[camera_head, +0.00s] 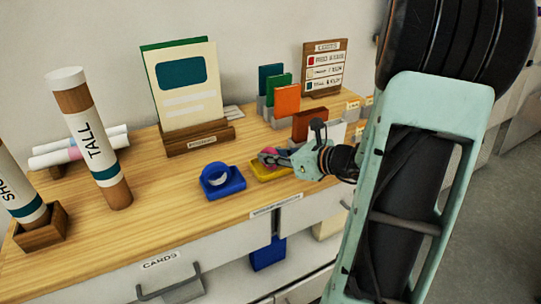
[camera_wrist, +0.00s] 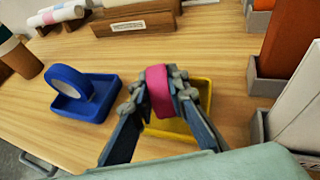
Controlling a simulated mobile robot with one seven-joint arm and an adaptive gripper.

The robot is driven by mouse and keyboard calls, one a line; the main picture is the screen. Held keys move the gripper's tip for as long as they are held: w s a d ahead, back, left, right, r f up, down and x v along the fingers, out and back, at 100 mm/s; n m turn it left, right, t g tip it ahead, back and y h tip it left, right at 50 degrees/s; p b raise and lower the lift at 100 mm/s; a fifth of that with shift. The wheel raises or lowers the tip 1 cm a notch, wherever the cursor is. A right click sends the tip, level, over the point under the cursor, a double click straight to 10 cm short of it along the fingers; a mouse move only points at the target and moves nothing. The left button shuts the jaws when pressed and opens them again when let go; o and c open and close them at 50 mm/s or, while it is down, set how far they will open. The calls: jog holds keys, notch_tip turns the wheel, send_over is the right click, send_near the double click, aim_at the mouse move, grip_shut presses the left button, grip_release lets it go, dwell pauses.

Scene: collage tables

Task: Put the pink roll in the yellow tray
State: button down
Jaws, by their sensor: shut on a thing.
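The pink roll (camera_wrist: 158,92) is held between the fingers of my gripper (camera_wrist: 160,86), which is shut on it. In the wrist view the roll shows above the yellow tray (camera_wrist: 203,88). In the head view my gripper (camera_head: 277,158) is over the yellow tray (camera_head: 262,175), with the pink roll (camera_head: 268,154) at its fingertips. The fingers hide part of the tray. I cannot tell whether the roll touches the tray floor.
A blue tray (camera_head: 232,190) with a blue roll stands just left of the yellow tray. Card holders (camera_head: 310,126) stand close on the right. A wooden sign stand (camera_head: 197,138) is behind. Tall tubes (camera_head: 93,140) stand at the left.

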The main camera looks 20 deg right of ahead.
jog(key=c, duration=1.9)
grip_release()
jog(key=shift+f, duration=0.15)
jog(key=shift+r, duration=0.2)
jog(key=shift+s+d+r, duration=0.15)
jog(key=shift+s+r, duration=0.05)
jog(key=p+v, duration=0.1)
jog(key=v, duration=1)
jog(key=shift+s+r+p, duration=0.1)
jog(key=shift+s+p, duration=0.15)
jog(key=shift+p, duration=0.15)
